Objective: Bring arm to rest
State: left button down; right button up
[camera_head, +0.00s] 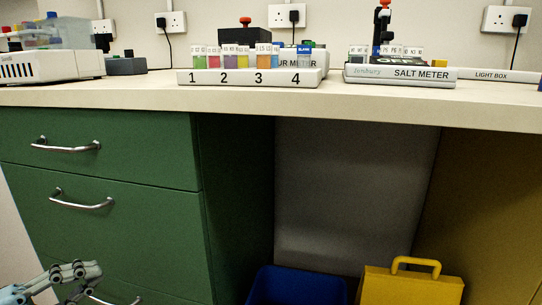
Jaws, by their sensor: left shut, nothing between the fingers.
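My left gripper (86,271) is low at the bottom left corner, in front of the green drawer cabinet (110,235) and well below the bench top (300,104). Its fingers are shut with nothing between them. It is apart from everything on the bench. The lower part of the gripper and most of its arm are cut off by the picture edge. My right gripper and arm are out of view.
A numbered rack (205,78) with small coloured containers and a salt meter (400,76) stand on the bench. A blue bin (298,287) and yellow case (412,288) are underneath.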

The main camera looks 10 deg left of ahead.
pick_arm(q)
jog(key=s+f+n+g+y, duration=0.25)
jog(key=f+n+y, duration=0.2)
jog(key=f, duration=0.35)
jog(key=s+d+f+n+g+y, duration=0.1)
jog(key=s+f+n+y, duration=0.25)
jog(key=f+n, duration=0.3)
jog(key=s+f+n+g+y, duration=0.25)
jog(key=s+f+n, duration=0.2)
jog(key=f, duration=0.35)
jog(key=s+d+f+n+g+y, duration=0.1)
jog(key=s+d+f+n+g, duration=0.35)
jog(key=s+f, duration=0.35)
jog(key=s+a+n+g+p, duration=0.1)
jog(key=s+g+p, duration=0.3)
jog(key=s+p, duration=1.1)
jog(key=s, duration=0.7)
jog(key=shift+a+r+n, duration=0.2)
jog(key=shift+a+n, duration=0.05)
jog(key=shift+n, duration=0.15)
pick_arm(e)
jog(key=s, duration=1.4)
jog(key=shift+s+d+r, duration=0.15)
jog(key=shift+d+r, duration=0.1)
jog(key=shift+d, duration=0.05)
pick_arm(q)
jog(key=shift+w, duration=0.1)
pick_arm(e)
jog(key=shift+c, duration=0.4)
